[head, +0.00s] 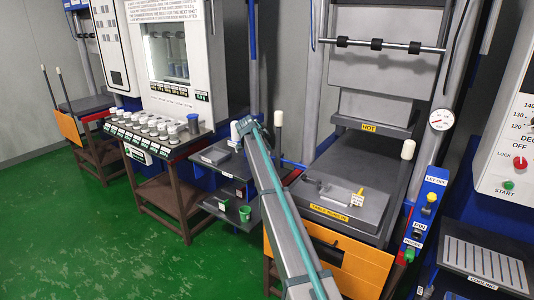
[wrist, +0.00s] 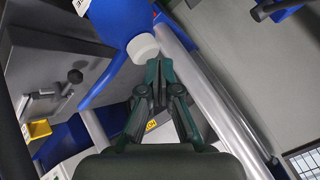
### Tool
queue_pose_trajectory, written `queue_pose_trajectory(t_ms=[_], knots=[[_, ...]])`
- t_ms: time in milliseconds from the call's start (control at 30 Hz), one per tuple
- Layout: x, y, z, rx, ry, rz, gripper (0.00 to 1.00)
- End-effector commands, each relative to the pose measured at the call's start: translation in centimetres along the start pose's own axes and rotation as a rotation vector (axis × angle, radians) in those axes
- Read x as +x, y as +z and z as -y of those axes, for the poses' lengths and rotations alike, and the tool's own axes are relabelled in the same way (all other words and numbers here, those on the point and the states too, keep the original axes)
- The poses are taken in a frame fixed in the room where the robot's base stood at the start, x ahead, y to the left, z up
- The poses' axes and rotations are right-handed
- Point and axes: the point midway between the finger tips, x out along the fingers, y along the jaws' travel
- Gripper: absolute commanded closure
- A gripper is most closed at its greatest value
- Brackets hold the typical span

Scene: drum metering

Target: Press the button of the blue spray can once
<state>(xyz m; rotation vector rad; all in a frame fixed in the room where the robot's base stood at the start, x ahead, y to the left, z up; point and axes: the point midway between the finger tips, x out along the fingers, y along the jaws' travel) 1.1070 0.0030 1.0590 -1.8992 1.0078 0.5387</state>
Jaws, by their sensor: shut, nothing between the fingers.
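In the wrist view a blue rounded body (wrist: 122,22), which looks like the spray can, enters from the top with a white label. Its white round cap or button (wrist: 143,48) points down toward my gripper (wrist: 153,70). My gripper is shut and empty. Its fingertips are right by the cap's lower edge; I cannot tell whether they touch it. In the head view my arm stretches up to the shelves between the machines. There the can cannot be made out clearly, and my fingers are hidden at the arm's far end.
A blue curved bar (wrist: 100,88) and a grey tube (wrist: 205,85) run close to my fingers. In the head view a row of lidded jars (head: 155,127) stands left of my arm. A press table (head: 340,222) stands right of it. The green floor (head: 90,240) is clear at left.

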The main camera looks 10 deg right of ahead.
Motion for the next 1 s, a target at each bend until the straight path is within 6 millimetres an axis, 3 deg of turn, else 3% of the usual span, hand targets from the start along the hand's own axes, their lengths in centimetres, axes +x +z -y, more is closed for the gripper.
queue_pose_trajectory(t_ms=[1000], knots=[[0.59,0.44,-0.44,0.0,0.001,0.0,1.0]])
